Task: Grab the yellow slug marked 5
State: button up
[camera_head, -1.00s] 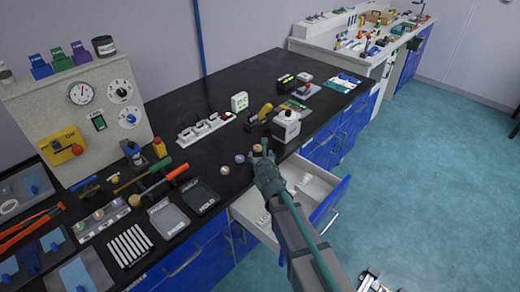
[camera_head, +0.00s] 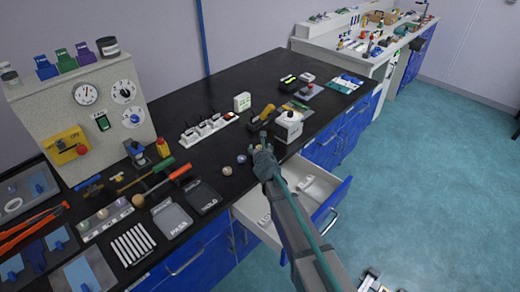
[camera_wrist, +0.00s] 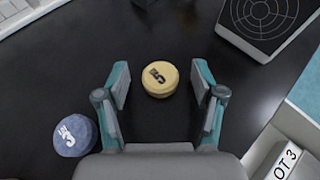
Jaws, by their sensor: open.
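In the wrist view, the yellow slug (camera_wrist: 160,79) is a short round disc with a dark 5 on its top. It lies on the black bench top. My gripper (camera_wrist: 162,88) is open, with one finger to the left of the slug and one to the right, and gaps on both sides. In the head view my gripper (camera_head: 263,150) is low at the bench's front edge and appears to hide the yellow slug. Small round slugs (camera_head: 241,158) lie to its left.
An open drawer (camera_head: 318,190) lies under my arm. A white device (camera_head: 288,126) stands just behind right of my gripper. A dark plate with a ring target (camera_wrist: 262,18) is at upper right in the wrist view. Tools and black trays (camera_head: 203,198) lie to the left.

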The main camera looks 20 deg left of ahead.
jog(key=c, duration=1)
